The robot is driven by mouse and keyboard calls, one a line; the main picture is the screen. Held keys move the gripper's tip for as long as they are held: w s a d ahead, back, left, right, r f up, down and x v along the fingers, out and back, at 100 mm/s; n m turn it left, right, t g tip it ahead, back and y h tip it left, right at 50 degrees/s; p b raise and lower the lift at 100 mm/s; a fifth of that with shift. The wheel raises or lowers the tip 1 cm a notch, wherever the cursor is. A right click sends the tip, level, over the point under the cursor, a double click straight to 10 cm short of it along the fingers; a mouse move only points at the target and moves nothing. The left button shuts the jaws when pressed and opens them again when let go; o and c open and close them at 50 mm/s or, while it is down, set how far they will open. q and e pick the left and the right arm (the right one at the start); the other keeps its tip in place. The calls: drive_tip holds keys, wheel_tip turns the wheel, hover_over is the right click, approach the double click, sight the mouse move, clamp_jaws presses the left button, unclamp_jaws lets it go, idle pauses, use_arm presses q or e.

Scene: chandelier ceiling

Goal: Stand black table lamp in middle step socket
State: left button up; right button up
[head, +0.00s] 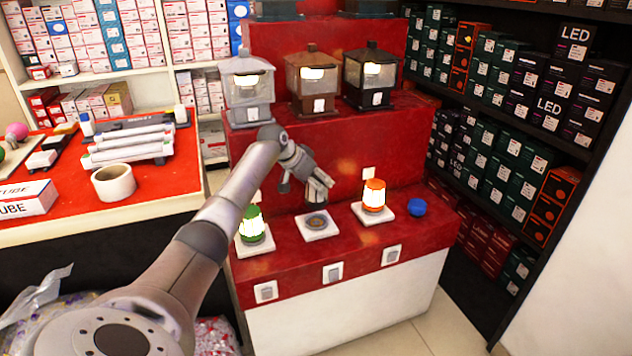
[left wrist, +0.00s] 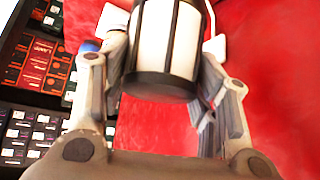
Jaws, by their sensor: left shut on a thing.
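The black table lamp (left wrist: 165,78) has pale panels between dark bars and a dark round end. In the left wrist view it sits between the two fingers of my left gripper, which is shut on it. In the head view my left gripper (head: 308,186) hangs above the middle step socket (head: 317,224), a white square plate with a dark round centre. The lamp is mostly hidden there by the gripper, and its exact height over the plate is hard to tell. The middle socket holds nothing. My right gripper is not in view.
A lit green lamp (head: 252,225) stands on the left plate and a lit orange lamp (head: 374,195) on the right plate. A blue round object (head: 416,207) lies at the step's right. Several lanterns (head: 312,80) line the upper step. Boxed shelves stand right.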

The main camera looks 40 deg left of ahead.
sight(316, 198)
use_arm(q)
drive_tip(key=shift+f+b, duration=1.4)
drive_tip(key=shift+f, duration=0.85)
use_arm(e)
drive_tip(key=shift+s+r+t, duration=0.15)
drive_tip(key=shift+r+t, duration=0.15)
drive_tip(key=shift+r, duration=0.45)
use_arm(q)
drive_tip(key=shift+r+p, duration=0.1)
drive_tip(key=shift+p, duration=0.25)
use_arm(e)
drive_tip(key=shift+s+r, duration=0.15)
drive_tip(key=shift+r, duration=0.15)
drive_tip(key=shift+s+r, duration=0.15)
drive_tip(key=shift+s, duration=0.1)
use_arm(q)
drive_tip(key=shift+p, duration=0.5)
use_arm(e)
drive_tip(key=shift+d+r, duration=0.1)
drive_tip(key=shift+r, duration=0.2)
use_arm(q)
drive_tip(key=shift+f+b, duration=0.3)
drive_tip(key=shift+f, duration=0.75)
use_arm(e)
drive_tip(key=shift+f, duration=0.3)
use_arm(q)
drive_tip(key=o, duration=1.2)
